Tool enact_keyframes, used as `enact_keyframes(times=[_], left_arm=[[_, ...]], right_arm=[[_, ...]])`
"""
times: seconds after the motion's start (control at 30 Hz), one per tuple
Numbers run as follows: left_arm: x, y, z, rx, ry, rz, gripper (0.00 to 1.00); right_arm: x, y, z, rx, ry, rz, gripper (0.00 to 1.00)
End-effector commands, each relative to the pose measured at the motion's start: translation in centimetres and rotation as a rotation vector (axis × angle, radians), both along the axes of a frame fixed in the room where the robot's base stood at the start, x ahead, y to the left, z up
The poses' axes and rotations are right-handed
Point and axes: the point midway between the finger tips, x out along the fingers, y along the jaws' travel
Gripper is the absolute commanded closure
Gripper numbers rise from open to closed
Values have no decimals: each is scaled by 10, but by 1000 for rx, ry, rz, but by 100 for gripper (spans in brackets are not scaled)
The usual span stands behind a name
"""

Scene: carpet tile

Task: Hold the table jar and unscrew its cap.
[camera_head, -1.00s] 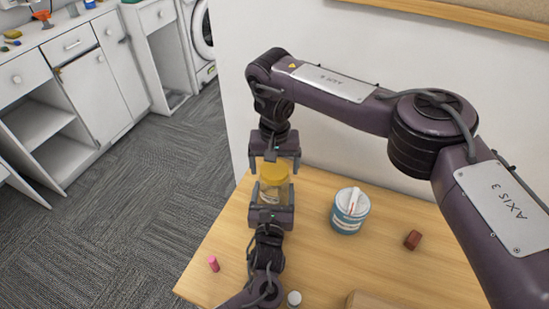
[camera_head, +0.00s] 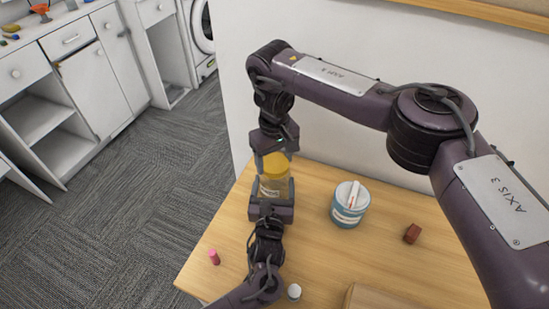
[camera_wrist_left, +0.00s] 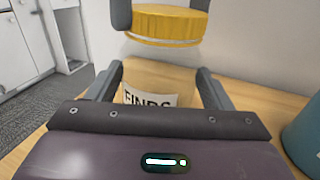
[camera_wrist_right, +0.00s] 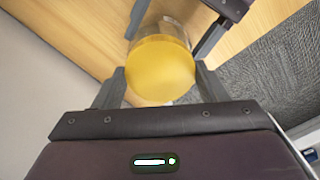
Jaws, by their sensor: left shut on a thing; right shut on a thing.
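The table jar (camera_head: 272,187) is a clear jar with a white label and stands upright over the wooden table. My left gripper (camera_head: 271,191) is shut around its body from the near side. The label shows between the left fingers in the left wrist view (camera_wrist_left: 150,98). The yellow cap (camera_head: 276,165) is at the top of the jar. My right gripper (camera_head: 274,155) comes from above and is shut on the cap, which also shows between its fingers in the right wrist view (camera_wrist_right: 160,70). I cannot tell whether the cap is loose on the jar.
A teal and white tub (camera_head: 349,205) stands on the table (camera_head: 325,265) right of the jar. A pink item (camera_head: 214,257) and a small white-topped item (camera_head: 294,291) are near the front. White cabinets (camera_head: 90,85) stand at the left.

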Motion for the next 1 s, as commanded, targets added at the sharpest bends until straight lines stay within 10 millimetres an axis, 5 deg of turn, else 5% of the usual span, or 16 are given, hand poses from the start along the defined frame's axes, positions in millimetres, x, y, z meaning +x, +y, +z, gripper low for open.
enact_keyframes(times=[1.0], left_arm=[[0,1,0,0,0,2,90]], right_arm=[[0,0,2,-2,0,2344,62]])
